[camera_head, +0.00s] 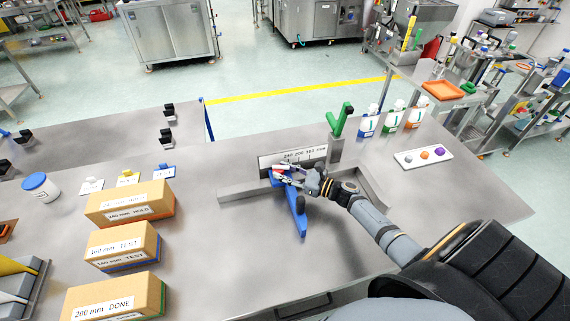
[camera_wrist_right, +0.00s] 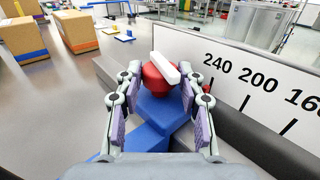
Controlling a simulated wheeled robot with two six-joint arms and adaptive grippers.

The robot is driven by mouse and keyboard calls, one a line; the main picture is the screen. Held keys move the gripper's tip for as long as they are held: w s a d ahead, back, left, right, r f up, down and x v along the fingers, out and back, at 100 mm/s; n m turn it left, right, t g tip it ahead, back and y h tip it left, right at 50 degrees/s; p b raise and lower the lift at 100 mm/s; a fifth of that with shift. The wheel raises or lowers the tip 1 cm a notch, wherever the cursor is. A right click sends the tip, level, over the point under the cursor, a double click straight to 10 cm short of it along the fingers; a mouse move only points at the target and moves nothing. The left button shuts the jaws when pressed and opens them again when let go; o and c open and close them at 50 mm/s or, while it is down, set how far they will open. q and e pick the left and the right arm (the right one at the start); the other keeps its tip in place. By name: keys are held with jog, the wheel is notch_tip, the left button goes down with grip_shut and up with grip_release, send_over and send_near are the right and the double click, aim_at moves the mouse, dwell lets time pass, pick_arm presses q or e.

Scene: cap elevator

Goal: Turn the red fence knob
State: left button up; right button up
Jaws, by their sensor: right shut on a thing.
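The red fence knob (camera_wrist_right: 156,78) has a white bar (camera_wrist_right: 165,68) across its top and sits on a blue block in the right wrist view. In the head view the knob (camera_head: 279,169) is small and partly hidden by the fingers. My right gripper (camera_wrist_right: 158,88) has one finger on each side of the knob and is shut on it. In the head view the right gripper (camera_head: 289,172) comes in from the right, over the blue fence (camera_head: 299,216). The bar lies at a slant in the wrist view. My left gripper is not in view.
A white scale plate (camera_head: 303,155) marked 240, 200, 160 stands just behind the knob. A green-handled post (camera_head: 340,121) stands at its right. Labelled cardboard boxes (camera_head: 124,243) stand at the left. A white tray (camera_head: 424,155) lies to the right. The table's front middle is clear.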

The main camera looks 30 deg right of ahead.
jog(key=shift+s+a+m+t+h+p, duration=0.1)
jog(key=shift+a+m+t+h+p, duration=0.1)
jog(key=shift+m+t+h+p, duration=0.7)
jog(key=shift+h+b, duration=0.4)
jog(key=shift+h, duration=0.2)
jog(key=o, duration=0.9)
jog(key=v, duration=0.7)
jog(key=shift+s, duration=0.2)
